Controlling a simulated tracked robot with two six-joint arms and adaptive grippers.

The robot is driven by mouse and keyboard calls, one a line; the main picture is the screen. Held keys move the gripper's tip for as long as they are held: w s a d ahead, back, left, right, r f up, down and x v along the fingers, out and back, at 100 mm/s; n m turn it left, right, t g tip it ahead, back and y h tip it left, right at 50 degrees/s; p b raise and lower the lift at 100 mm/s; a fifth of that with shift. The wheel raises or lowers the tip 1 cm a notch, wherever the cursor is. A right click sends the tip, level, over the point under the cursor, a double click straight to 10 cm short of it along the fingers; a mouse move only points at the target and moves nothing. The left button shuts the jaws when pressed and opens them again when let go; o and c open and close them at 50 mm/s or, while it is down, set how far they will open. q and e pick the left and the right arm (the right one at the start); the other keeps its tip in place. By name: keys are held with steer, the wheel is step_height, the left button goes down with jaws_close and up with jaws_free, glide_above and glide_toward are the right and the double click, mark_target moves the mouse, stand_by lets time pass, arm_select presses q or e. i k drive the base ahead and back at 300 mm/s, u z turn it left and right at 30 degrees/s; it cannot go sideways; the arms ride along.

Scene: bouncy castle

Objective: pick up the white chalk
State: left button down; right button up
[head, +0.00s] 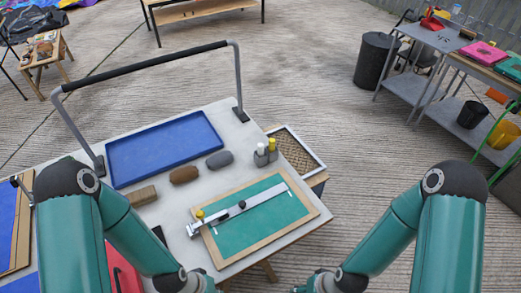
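A small grey holder (266,157) stands near the far right corner of the light grey table. A white-topped piece (272,144), which looks like the white chalk, stands upright in it. A yellow-topped piece (261,148) stands beside it on the left. Both teal arms reach down to the bottom edge of the head view, the left one over the table's near side and the right one beyond its right side. Both of my grippers are below the frame, so neither fingertips nor anything held can be seen.
The table (180,215) bears a blue tray (165,150), several blocks, and a green board (255,222) in a wooden frame with a metal ruler (240,208) across it. A black-topped rail (145,66) arches over the far edge.

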mark_target(260, 145)
steer(key=k, duration=1.7)
steer(key=z, duration=0.7)
steer(key=i, duration=1.25)
steer(key=z, duration=0.6)
steer(key=i, duration=1.45)
steer(key=u, duration=0.95)
steer(key=i, duration=1)
steer(key=u, duration=0.75)
